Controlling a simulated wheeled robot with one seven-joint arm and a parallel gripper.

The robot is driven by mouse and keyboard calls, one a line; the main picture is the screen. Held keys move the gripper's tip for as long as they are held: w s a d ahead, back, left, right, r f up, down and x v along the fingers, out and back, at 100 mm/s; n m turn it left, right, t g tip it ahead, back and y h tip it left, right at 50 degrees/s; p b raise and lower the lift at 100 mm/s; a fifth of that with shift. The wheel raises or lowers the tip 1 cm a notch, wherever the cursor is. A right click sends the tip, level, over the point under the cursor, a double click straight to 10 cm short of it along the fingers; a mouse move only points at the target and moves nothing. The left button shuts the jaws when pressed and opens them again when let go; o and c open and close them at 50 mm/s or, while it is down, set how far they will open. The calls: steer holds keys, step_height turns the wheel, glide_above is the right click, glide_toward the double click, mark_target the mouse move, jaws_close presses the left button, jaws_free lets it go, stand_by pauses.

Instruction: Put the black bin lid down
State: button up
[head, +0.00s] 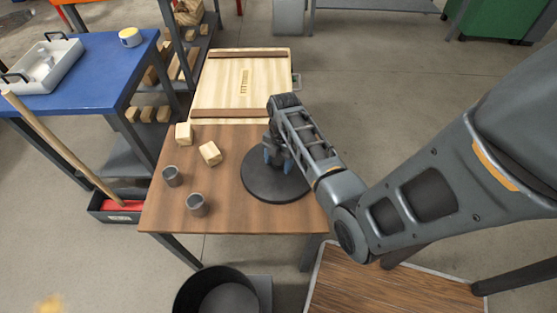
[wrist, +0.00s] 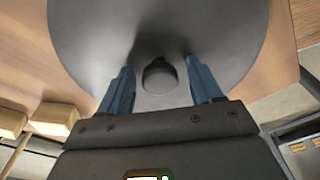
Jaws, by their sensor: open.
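The black bin lid (head: 262,187) is a dark round disc lying on the brown wooden table, near its right edge. It fills the upper part of the wrist view (wrist: 90,40), with its round knob (wrist: 160,77) in the middle. My gripper (head: 276,160) is just above the lid. In the wrist view its two blue fingers (wrist: 160,88) stand apart on either side of the knob, with gaps showing between them and it. The gripper is open and holds nothing. In the head view the gripper hides the knob and part of the lid.
Two wooden blocks (head: 210,153) and two grey cups (head: 197,204) stand on the table left of the lid. A wooden crate (head: 240,83) is at the table's back. A black open bin (head: 215,290) stands on the floor in front. A blue table (head: 85,90) is at left.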

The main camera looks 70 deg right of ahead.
step_height(320, 180, up, 12)
steer(key=d, duration=0.1)
steer(key=s+a+f+m+t+h, duration=0.2)
steer(key=s+a+m+t, duration=0.15)
steer(key=a, duration=0.35)
steer(key=s+a+f+m+t+h, duration=0.2)
steer(key=s+a+m+h, duration=0.15)
steer(key=a, duration=0.35)
steer(key=s+a+r+m+t+y, duration=0.2)
steer(key=s+a+r+m+t, duration=0.2)
steer(key=a+r, duration=0.4)
steer(key=s+a+r+m+t+y, duration=0.2)
steer(key=s+a+r+m+t, duration=0.2)
steer(key=r, duration=1.2)
steer(key=s+a+t, duration=0.1)
steer(key=s+a, duration=0.1)
steer(key=a, duration=0.1)
steer(key=shift+a+p, duration=0.35)
